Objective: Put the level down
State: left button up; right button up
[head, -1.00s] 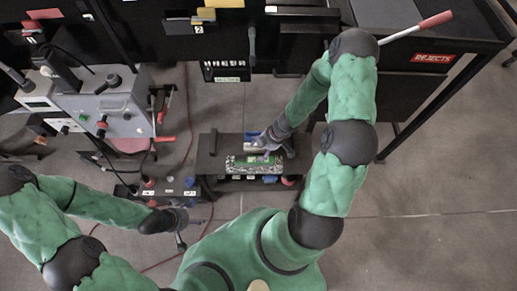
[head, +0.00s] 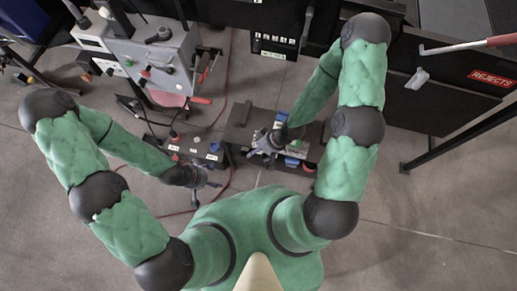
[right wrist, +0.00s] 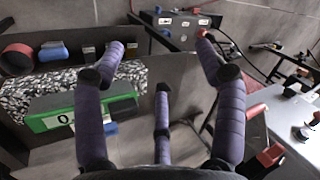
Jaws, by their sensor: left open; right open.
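The level looks like a green bar with a white "0" display (right wrist: 45,123). It lies on a speckled slab (right wrist: 30,94) at left in the right wrist view. In the head view only a small green part (head: 297,145) shows past my right arm. My right gripper (right wrist: 180,85) is open, its fingers spread; the left finger crosses in front of the level, and I cannot tell whether it touches. In the head view the right gripper (head: 264,143) is low over the dark bench (head: 238,132). My left gripper (head: 207,182) is open and empty at lower left.
A dark box with white labels (head: 190,148) stands left of the bench. A grey machine (head: 150,60) stands at upper left. A black cabinet with a red REJECTS sign (head: 492,78) is at right. Red cables cross the floor. Floor at lower right is clear.

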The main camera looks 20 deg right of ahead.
jog(key=s+m, duration=0.1)
jog(key=s+a+f+m+h, duration=0.1)
jog(key=s, duration=0.1)
jog(key=s+a+m+g, duration=0.1)
jog(key=m, duration=0.1)
jog(key=shift+s+f, duration=0.2)
jog(key=shift+s, duration=0.2)
jog(key=shift+f, duration=0.2)
dwell(0.7)
